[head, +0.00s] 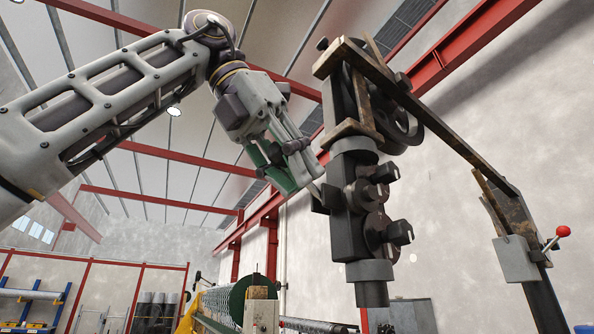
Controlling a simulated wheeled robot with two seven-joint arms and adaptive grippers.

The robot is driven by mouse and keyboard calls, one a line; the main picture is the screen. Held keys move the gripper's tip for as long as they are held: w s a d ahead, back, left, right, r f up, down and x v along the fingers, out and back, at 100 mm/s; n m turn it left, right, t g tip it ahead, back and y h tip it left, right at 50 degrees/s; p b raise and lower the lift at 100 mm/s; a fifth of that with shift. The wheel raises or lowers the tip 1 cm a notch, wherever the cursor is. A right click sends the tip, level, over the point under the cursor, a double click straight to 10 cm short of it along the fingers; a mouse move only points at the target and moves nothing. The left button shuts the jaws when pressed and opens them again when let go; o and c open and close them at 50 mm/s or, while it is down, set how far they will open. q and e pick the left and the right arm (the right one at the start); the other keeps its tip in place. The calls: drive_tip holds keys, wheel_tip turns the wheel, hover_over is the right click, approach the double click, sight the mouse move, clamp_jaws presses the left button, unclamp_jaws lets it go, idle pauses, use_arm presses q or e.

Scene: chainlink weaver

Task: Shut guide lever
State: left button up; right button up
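A dark metal machine head (350,222) hangs in the middle of the head view, with rollers and knobs on its right side. A small dark plate (320,198) sticks out from its left side; I cannot tell whether this is the guide lever. A thin lever with a red ball knob (562,231) sits on a grey box at the far right. My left gripper (298,178) comes down from the upper left, its fingertips close to the small plate. Contact, and whether the fingers are closed, cannot be made out. My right gripper is not in view.
A rusty metal arm (450,135) runs from the top of the machine head down to the grey box (516,259). Below stands the machine bed with a green disc (252,293). A blue rack (30,300) stands far left.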

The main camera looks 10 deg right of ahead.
use_arm(q)
drive_tip(key=shift+o, duration=0.6)
drive_tip(key=shift+a, duration=0.25)
drive_tip(key=shift+d, duration=0.15)
drive_tip(key=shift+d, duration=0.15)
drive_tip(key=s+a+r, duration=0.2)
drive_tip(key=a, duration=0.5)
drive_tip(key=s+a+r, duration=0.1)
drive_tip(key=s+a, duration=0.2)
drive_tip(key=a, duration=0.4)
drive_tip(key=shift+s+a+r, duration=0.3)
drive_tip(key=shift+a+r, duration=0.05)
drive_tip(key=shift+a, duration=0.05)
idle(0.5)
idle(0.6)
